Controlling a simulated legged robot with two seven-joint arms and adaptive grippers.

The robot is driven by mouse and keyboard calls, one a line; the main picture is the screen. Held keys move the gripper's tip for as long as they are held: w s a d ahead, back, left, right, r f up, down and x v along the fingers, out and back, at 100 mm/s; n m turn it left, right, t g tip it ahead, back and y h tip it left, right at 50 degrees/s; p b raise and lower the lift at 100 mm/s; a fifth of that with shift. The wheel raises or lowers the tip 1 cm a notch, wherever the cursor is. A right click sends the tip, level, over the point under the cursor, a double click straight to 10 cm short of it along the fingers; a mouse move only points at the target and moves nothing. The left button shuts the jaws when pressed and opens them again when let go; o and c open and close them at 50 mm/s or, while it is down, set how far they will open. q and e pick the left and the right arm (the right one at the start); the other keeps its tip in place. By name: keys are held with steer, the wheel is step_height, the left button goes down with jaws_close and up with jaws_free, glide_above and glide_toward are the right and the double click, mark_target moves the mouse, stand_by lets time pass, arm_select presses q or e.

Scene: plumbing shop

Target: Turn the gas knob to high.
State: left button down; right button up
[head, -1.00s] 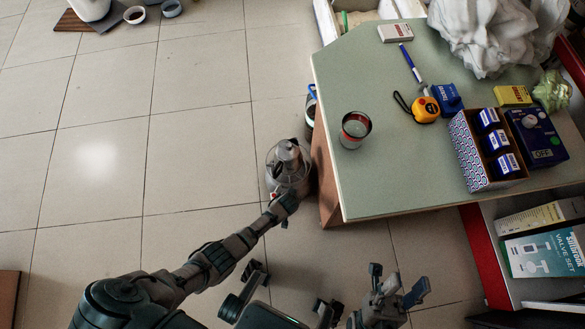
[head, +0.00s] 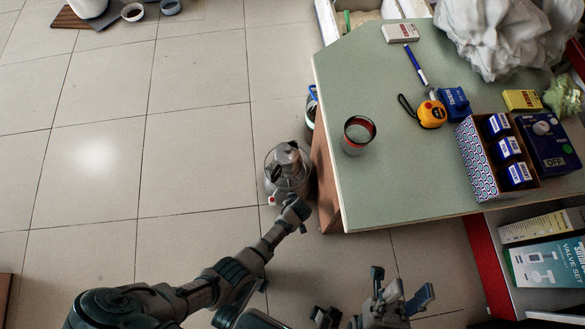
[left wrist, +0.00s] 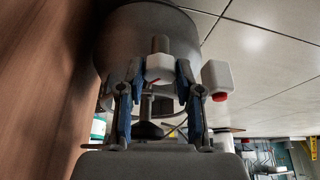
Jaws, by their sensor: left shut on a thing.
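A grey, rounded appliance (head: 287,163) stands on the floor beside the table's left side. A white block with a red face (head: 271,200) is on its near side; the left wrist view shows it right of the fingers (left wrist: 217,76). My left gripper (head: 297,209) is at the appliance's near side. In the left wrist view its fingers (left wrist: 159,85) are shut on a small white knob (left wrist: 160,68) under the grey body. No knob marking is readable. My right gripper (head: 392,290) is empty, with fingers spread, in front of the table.
The green-topped table (head: 400,180) holds a glass (head: 358,134), a tape measure (head: 432,114), a box of blue packs (head: 476,165) and a blue box marked OFF (head: 555,152). Its wooden side is close to my left gripper.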

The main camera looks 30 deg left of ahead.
stand_by(0.3)
arm_select(q)
steer(key=c, duration=0.8)
jaws_free()
steer(key=shift+d, duration=0.1)
steer(key=shift+r, duration=0.3)
steer(key=v, duration=1.1)
steer(key=shift+s+d, duration=0.1)
steer(key=shift+d, duration=0.05)
